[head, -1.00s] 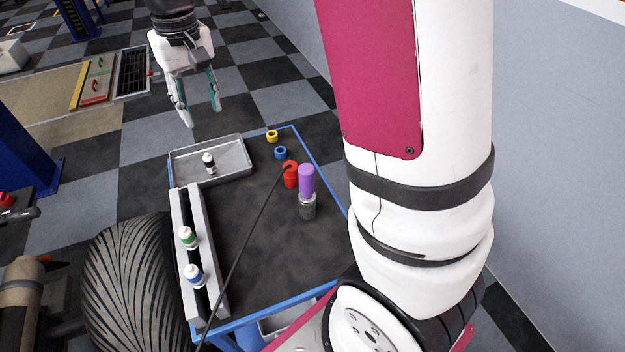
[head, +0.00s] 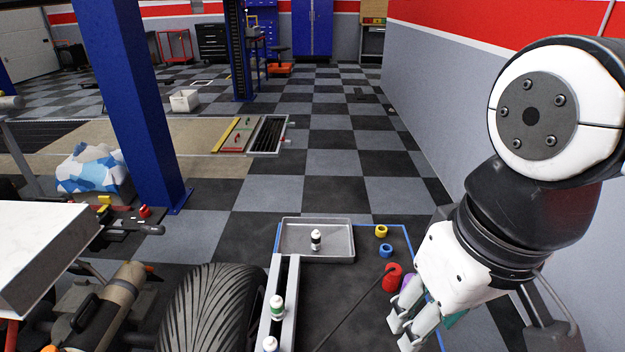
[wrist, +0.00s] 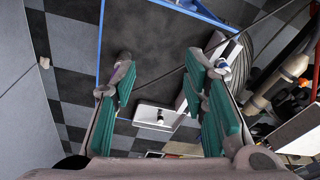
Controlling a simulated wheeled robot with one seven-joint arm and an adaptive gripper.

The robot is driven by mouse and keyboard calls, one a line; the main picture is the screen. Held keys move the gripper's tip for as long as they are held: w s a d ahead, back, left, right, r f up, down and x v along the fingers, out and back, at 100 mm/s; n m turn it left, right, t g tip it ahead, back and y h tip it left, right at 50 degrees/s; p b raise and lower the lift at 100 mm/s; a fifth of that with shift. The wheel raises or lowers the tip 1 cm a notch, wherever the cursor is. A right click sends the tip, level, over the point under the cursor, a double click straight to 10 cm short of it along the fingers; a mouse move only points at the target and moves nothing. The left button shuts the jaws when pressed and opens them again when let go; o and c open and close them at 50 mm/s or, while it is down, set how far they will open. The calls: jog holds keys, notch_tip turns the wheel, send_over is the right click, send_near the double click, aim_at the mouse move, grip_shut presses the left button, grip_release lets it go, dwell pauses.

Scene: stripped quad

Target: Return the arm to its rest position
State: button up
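My arm is folded in at the right of the head view. My gripper (head: 408,322) hangs over the right side of the blue-edged cart, its fingers pointing down. In the wrist view my gripper (wrist: 172,85) has its teal-padded fingers spread wide, with nothing between them. The dark cart top (wrist: 165,40) shows beyond the fingers. In the head view the purple cylinder (head: 407,282) is mostly hidden behind my gripper.
A grey tray (head: 335,258) on the cart holds a white bottle (head: 316,240). A rail (head: 290,300) holds a green-labelled bottle (head: 277,308). Yellow (head: 381,231), blue (head: 386,250) and red (head: 391,278) pieces stand nearby. A large tyre (head: 215,310) is left; a wall (head: 440,100) is right.

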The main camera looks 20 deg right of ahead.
notch_tip(320, 180, up, 13)
jog(key=t+p, duration=0.2)
jog(key=p, duration=0.9)
jog(key=shift+d+p, duration=0.2)
jog(key=shift+p, duration=0.1)
